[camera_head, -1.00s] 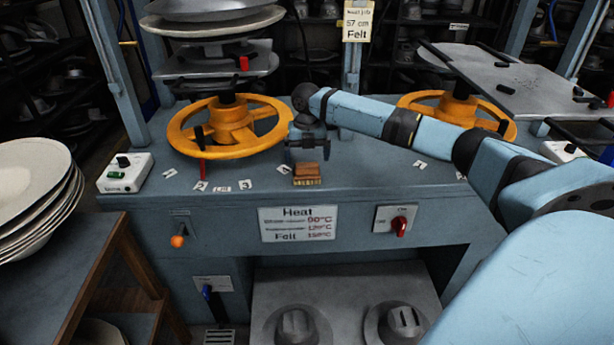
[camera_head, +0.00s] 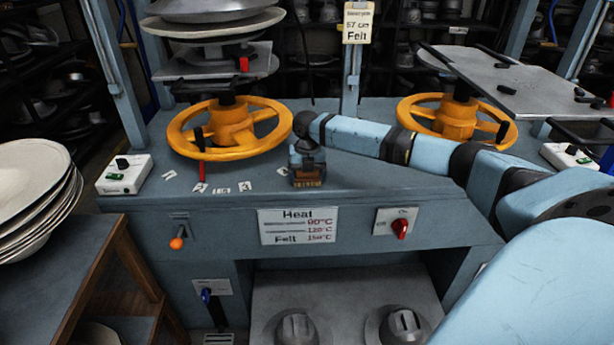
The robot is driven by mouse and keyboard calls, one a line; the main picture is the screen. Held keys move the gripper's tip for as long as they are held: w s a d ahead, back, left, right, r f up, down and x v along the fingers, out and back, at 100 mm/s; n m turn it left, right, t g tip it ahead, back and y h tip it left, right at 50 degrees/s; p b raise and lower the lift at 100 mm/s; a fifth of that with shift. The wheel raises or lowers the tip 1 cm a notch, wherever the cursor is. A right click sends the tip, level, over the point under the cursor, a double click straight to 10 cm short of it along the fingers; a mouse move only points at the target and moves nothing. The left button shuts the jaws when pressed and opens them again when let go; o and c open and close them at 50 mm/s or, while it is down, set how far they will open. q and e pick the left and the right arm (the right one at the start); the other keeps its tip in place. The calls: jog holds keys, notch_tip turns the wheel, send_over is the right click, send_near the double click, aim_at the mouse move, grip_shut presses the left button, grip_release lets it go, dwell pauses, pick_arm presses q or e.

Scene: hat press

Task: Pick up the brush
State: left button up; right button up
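The brush (camera_head: 308,183) lies on the blue press table near its front edge, with a brown block and pale bristles showing at the front. My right gripper (camera_head: 307,170) points down at the brush from above, and its fingers are around or just over the block. The gripper hides most of the brush top. The fingers are too small and dark to tell whether they are open or shut. My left gripper is not in view.
Orange handwheels stand at left (camera_head: 230,128) and right (camera_head: 455,116) on the press table (camera_head: 350,188). A white control box (camera_head: 124,174) sits at the left. Small white labels lie left of the brush. Stacked plates (camera_head: 35,195) stand on a wooden table.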

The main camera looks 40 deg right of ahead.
jog(key=shift+c, duration=1.2)
notch_tip(320, 180, up, 20)
jog(key=p, duration=0.2)
jog(key=shift+o, duration=0.6)
